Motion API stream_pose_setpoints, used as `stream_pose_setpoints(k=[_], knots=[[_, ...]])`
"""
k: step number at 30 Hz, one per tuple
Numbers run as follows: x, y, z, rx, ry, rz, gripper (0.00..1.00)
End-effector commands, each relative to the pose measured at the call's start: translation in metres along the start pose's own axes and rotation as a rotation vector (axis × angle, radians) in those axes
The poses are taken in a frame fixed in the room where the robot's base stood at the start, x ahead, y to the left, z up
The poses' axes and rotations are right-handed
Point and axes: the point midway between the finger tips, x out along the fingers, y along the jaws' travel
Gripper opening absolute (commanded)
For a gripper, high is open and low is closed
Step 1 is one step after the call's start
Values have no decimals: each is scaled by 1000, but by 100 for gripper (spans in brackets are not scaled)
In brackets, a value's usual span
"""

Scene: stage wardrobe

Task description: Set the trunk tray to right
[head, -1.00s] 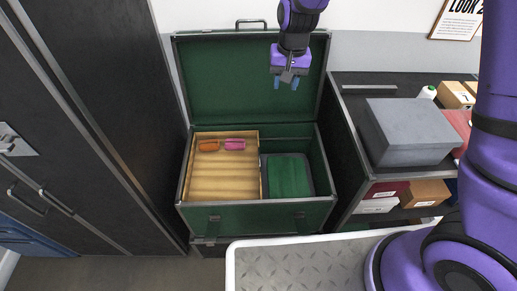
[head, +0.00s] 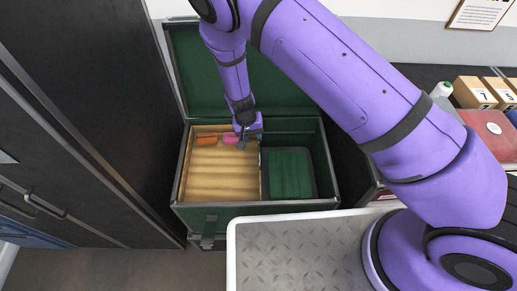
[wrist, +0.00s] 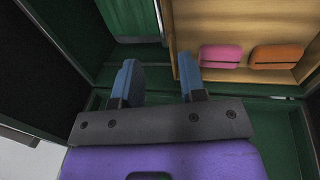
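The trunk tray (head: 222,178) is a pale wooden tray in the left part of the open green trunk (head: 262,208). It also shows at the upper right of the wrist view (wrist: 235,25). An orange item (head: 207,141) and a pink item (head: 231,138) lie along its far side; the wrist view shows the pink one (wrist: 220,56) and the orange one (wrist: 276,57). My gripper (head: 243,141) is over the tray's far right corner. In the wrist view its blue fingers (wrist: 161,82) are apart with nothing clearly held. Contact with the tray wall cannot be told.
The raised lid (head: 190,75) stands behind my arm. A dark cabinet (head: 90,120) stands close on the left. Shelving on the right holds a red box (head: 490,135) and numbered boxes (head: 474,93).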

Motion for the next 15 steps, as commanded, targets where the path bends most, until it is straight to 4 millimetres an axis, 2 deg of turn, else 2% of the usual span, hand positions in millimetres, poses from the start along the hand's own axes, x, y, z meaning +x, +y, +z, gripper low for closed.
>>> stream_pose_setpoints(k=[5, 15], knots=[[17, 0, 0, 2, 0, 1, 38], [76, 1, 0, 2, -1, 2, 38]])
